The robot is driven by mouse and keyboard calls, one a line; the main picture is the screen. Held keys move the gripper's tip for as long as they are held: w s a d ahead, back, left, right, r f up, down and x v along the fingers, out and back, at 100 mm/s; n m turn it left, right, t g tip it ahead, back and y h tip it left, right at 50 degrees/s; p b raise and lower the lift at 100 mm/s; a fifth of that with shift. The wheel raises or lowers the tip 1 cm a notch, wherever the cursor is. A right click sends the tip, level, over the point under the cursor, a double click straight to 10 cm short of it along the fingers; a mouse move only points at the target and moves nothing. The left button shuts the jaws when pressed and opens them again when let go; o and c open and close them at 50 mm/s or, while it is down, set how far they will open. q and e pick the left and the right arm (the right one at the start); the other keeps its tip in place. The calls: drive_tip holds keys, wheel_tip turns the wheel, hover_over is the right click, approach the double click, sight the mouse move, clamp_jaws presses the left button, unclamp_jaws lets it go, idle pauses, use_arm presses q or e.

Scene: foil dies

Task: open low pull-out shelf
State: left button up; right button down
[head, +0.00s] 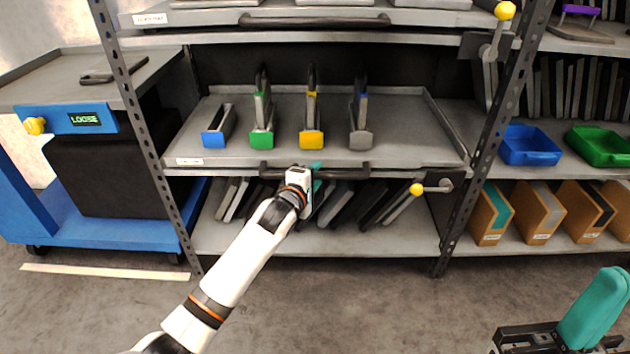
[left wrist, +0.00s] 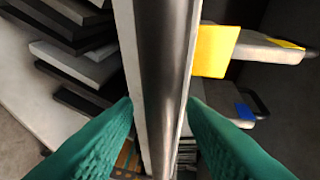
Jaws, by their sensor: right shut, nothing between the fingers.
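The low pull-out shelf (head: 390,152) is a grey tray at mid-height in the rack, carrying several dies with blue, green, yellow and grey fronts. Its dark bar handle (head: 345,173) runs along the front edge. My left gripper (head: 316,172) is at the middle of this handle. In the left wrist view its teal fingers (left wrist: 160,105) are apart, one on each side of the dark handle bar (left wrist: 165,60); I cannot tell whether they touch it. A yellow-knobbed latch lever (head: 417,189) points left below the shelf's right end. My right gripper (head: 590,315) is shut and empty at lower right.
An upper pull-out shelf (head: 220,20) has its own handle and a yellow-knobbed lever (head: 505,10). Dark plates lean on the bottom shelf (head: 300,240). A blue cart (head: 110,232) marked LOOSE stands left. Bins and file boxes fill the right rack.

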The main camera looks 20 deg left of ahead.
use_arm(q)
drive_tip(key=shift+w, duration=0.2)
drive_tip(key=shift+c, duration=0.2)
clamp_jaws()
drive_tip(key=shift+s, duration=0.15)
